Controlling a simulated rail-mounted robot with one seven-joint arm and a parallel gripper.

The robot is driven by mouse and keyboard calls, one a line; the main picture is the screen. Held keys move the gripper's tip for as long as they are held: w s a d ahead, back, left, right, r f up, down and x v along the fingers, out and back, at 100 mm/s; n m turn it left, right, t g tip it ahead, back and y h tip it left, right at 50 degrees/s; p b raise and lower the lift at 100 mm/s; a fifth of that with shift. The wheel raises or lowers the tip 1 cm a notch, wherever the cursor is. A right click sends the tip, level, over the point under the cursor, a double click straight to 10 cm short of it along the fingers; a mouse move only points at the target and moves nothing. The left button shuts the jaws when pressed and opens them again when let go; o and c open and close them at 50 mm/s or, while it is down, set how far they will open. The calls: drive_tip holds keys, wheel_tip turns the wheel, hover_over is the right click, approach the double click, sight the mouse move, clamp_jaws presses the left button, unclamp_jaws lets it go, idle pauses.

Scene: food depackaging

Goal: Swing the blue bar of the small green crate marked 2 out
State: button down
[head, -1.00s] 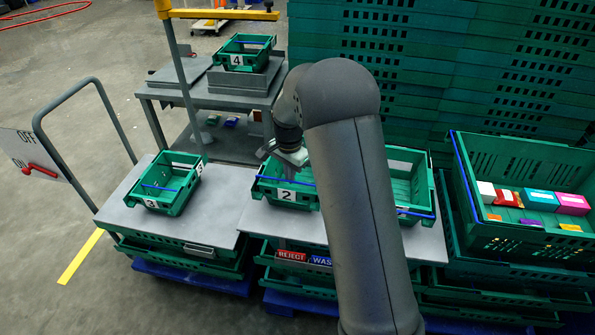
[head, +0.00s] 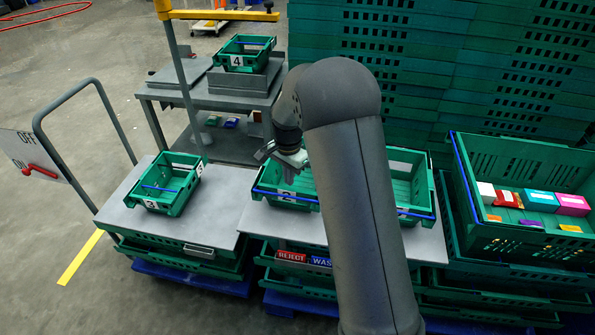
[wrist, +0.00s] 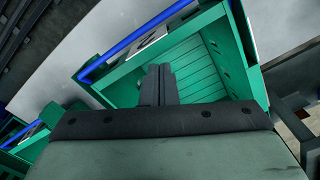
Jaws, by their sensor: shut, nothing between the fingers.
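The small green crate marked 2 (head: 268,200) stands on the grey table top in the middle of the head view, its right part hidden behind my arm. Its blue bar (head: 270,193) runs across the outside of the front wall, over the number label. In the wrist view the blue bar (wrist: 132,42) lies outside the rim of a green crate (wrist: 198,62), which looks like the same one. My gripper (head: 296,166) is shut and empty above the crate's inside. Its fingertips (wrist: 160,70) appear apart from the bar.
Crate 3 (head: 178,204) stands to the left and crate 4 (head: 262,62) on the back table. Another green crate (head: 412,170) stands right of my arm. A large crate (head: 490,235) with small boxes is further right. Tall crate stacks (head: 400,50) close off the back.

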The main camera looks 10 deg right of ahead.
wheel_tip(320, 180, up, 8)
drive_tip(key=p, duration=0.4)
drive_tip(key=shift+w+d+f+p, duration=0.2)
drive_tip(key=shift+w+p, duration=0.15)
drive_tip(key=shift+w, duration=0.05)
drive_tip(key=s+r+n, duration=0.3)
drive_tip(key=s+r, duration=0.2)
drive_tip(key=s, duration=0.4)
drive_tip(key=s+r+n, duration=0.3)
drive_tip(key=s+r, duration=0.1)
drive_tip(key=s, duration=0.4)
drive_tip(key=s+d+n, duration=0.1)
drive_tip(key=s+n, duration=0.4)
drive_tip(key=s, duration=1.1)
drive_tip(key=shift+s+d+f+t, duration=0.2)
drive_tip(key=shift+s+f+t, duration=0.05)
drive_tip(key=shift+s+t, duration=0.05)
